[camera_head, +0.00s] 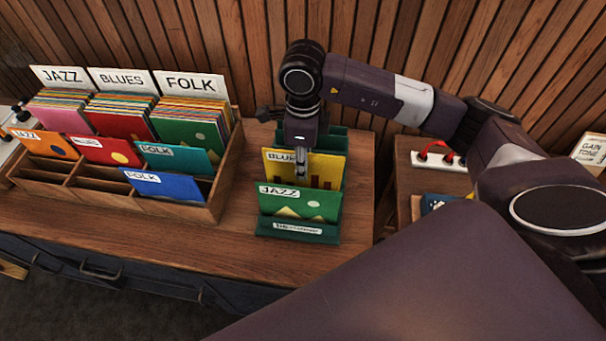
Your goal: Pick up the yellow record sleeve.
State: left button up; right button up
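The yellow record sleeve (328,169), labelled "BLUES", stands upright in a dark green holder (298,235) on the wooden counter. A green sleeve (318,205) labelled "JAZZ" stands in front of it and hides its lower part. My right gripper (302,172) points down at the yellow sleeve and covers the end of its label. Its fingers overlap the sleeve's upper middle in the view. I cannot tell whether they are open, or shut on the sleeve's edge. My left gripper is not in view.
A wooden record crate (200,208) with sleeves under "JAZZ", "BLUES" and "FOLK" cards stands left of the holder. A white power strip (438,160) with red plugs lies to the right. The slatted wall (220,40) rises close behind. Bare counter (362,190) shows right of the holder.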

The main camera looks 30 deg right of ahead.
notch_tip(320, 180, down, 4)
jog(key=shift+f+p, duration=0.25)
jog(key=shift+p, duration=0.9)
jog(key=shift+f, duration=0.35)
jog(key=shift+c, duration=0.4)
grip_shut()
